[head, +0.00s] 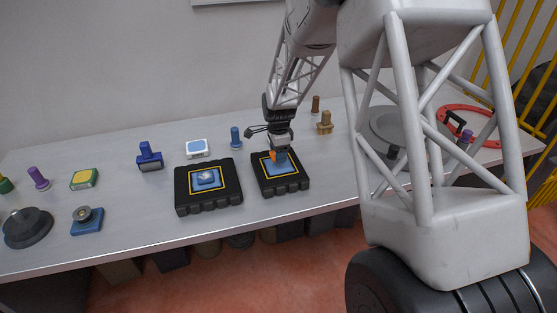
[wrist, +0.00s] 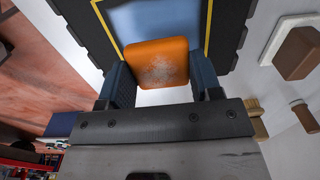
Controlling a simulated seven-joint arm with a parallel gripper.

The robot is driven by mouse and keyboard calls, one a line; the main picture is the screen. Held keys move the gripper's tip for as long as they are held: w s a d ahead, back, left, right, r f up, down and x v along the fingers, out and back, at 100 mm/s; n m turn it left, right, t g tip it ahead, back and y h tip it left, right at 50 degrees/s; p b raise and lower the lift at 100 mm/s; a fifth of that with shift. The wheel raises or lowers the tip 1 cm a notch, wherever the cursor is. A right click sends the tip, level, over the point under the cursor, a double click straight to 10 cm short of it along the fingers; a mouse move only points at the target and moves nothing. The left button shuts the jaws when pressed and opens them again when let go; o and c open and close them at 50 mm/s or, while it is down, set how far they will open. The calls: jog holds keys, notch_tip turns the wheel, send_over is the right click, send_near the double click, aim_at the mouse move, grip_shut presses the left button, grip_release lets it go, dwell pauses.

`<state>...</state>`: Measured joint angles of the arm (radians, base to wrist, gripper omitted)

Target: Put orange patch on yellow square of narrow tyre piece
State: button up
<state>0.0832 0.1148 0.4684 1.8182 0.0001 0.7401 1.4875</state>
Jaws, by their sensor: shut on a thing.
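The orange patch (wrist: 158,62) is between my gripper's two fingers (wrist: 160,84) in the wrist view, with a pale worn mark on its face. In the head view a little of the orange patch (head: 274,157) shows below my gripper (head: 279,153). The gripper is shut on it over the narrow tyre piece (head: 291,187), a black block whose top has a yellow square outline around a blue area. The tyre piece (wrist: 233,25) and its blue area (wrist: 160,20) also show beyond the patch in the wrist view. Whether the patch touches the surface cannot be told.
A wider black tyre piece (head: 209,208) with a blue piece (head: 208,178) inside its yellow square stands just left. A blue peg (head: 236,138), a white-and-blue block (head: 197,148) and a brass piece (head: 325,124) stand behind. The front table edge is close.

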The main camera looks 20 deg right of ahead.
aim_at(278, 166)
jog(key=shift+f, duration=1.75)
jog(key=shift+f, duration=0.2)
